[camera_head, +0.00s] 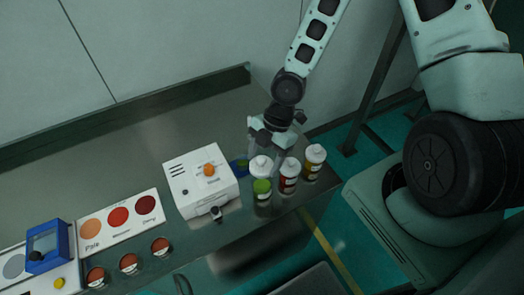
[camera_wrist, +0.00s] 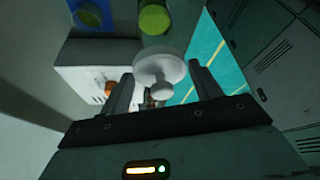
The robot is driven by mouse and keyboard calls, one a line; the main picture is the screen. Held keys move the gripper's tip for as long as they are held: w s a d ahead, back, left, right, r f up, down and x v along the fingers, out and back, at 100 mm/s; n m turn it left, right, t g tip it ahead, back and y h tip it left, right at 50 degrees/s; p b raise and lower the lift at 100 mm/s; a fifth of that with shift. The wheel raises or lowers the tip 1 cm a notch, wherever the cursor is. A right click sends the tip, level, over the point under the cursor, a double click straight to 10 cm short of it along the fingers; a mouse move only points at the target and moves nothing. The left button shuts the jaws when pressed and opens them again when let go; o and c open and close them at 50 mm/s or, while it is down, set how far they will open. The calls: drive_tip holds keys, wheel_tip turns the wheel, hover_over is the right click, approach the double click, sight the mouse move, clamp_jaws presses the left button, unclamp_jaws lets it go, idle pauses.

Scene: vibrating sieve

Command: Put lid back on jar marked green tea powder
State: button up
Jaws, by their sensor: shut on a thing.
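In the head view my gripper (camera_head: 268,145) points down over the group of jars at the bench's front right. In the wrist view my gripper (camera_wrist: 161,92) is shut on the knob of a round white lid (camera_wrist: 160,65). The lid also shows in the head view (camera_head: 260,164), just above the jar with green contents (camera_head: 263,191). In the wrist view the green powder (camera_wrist: 155,18) shows uncovered beyond the lid. The lid looks apart from the jar; the exact gap cannot be told. The jar's label is too small to read.
A jar with red contents (camera_head: 288,182) and a jar with yellow contents (camera_head: 313,166), both white-lidded, stand close at the right. A white box with an orange knob (camera_head: 198,183) and a blue item (camera_head: 239,167) stand left. A colour card (camera_head: 119,220) lies farther left.

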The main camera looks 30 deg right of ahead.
drive_tip(key=shift+f+b, duration=2.3)
drive_tip(key=shift+f, duration=0.15)
drive_tip(key=shift+f+b, duration=0.5)
drive_tip(key=shift+f, duration=0.2)
drive_tip(key=shift+p, duration=0.3)
drive_tip(key=shift+f, duration=0.15)
idle(0.3)
drive_tip(key=o, duration=1.3)
drive_tip(key=shift+r+p, duration=3.55)
